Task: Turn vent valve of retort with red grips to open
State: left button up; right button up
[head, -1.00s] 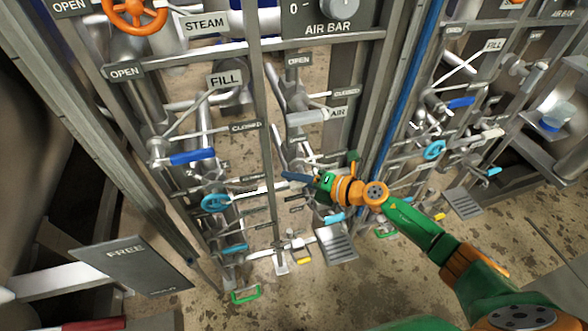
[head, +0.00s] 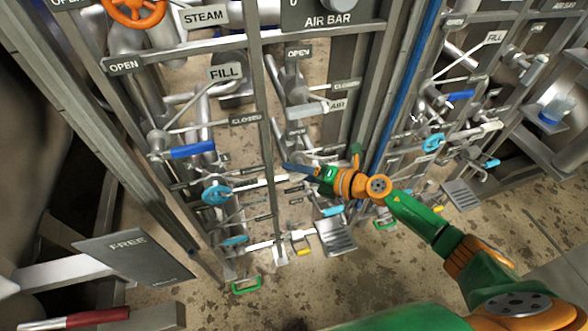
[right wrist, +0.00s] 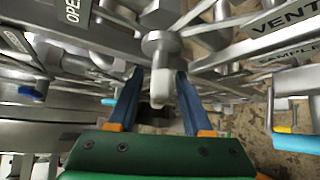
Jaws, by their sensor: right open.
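In the right wrist view a pale grey valve handle (right wrist: 160,88) hangs from a round metal hub (right wrist: 160,42), its end between my two blue fingers. My right gripper (right wrist: 154,82) is open around it; I cannot tell whether either finger touches it. A red grip (head: 97,316) shows at the lower left. My left gripper is out of view.
Close around are the grey frame post (head: 268,110), a FILL lever with blue grip (head: 193,149), a light-blue handwheel (head: 216,193) and a blue vertical pipe (head: 400,105). A FREE plate (head: 130,245) stands at left. The lower middle floor is clear.

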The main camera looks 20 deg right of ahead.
jog(key=v, duration=0.6)
jog(key=shift+s, duration=0.1)
dwell(1.6)
